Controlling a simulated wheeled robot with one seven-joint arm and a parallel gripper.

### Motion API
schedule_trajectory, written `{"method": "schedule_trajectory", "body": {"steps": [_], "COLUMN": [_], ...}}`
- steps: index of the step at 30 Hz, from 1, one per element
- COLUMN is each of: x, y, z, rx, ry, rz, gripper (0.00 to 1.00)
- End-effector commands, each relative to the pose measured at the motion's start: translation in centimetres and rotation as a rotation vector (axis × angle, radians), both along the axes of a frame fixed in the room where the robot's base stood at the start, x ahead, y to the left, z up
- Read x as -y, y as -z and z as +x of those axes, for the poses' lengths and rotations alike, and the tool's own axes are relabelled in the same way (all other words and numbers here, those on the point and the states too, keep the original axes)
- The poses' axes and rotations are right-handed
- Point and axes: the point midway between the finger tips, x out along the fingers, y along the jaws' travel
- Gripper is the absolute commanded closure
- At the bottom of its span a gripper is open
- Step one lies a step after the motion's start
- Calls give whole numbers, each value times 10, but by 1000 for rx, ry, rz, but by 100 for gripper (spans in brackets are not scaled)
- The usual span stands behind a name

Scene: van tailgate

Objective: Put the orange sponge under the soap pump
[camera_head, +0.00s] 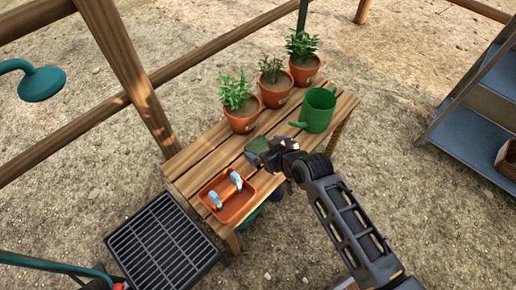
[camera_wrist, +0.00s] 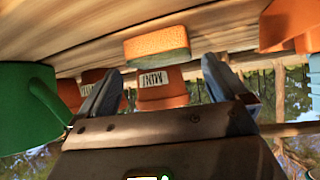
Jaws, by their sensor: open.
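The orange sponge (camera_wrist: 157,46), with a thin green layer on one face, lies on the wooden slats in the wrist view, which shows the scene upside down. My gripper (camera_wrist: 163,70) is open, its fingers apart and pointing toward the sponge, with nothing visible between them. The sponge appears just beyond the fingertips; contact is not visible. In the head view my gripper (camera_head: 260,150) is over the middle of the wooden table (camera_head: 187,157), and the sponge cannot be made out there. I cannot identify a soap pump in either view.
An orange caddy (camera_head: 246,206) with light blue items stands left of my gripper. A green watering can (camera_head: 319,110) and several potted plants, including a middle pot (camera_head: 273,95), stand toward the back. A black grate (camera_head: 160,245) is at the front left.

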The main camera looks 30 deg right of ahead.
Motion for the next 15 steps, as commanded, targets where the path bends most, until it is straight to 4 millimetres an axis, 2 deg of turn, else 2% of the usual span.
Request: {"method": "schedule_trajectory", "body": {"steps": [7,15], "x": [-6,-7], "y": [22,27], "z": [29,38], "rx": [2,2], "ry": [1,1], "rz": [0,0], "gripper": [0,0]}}
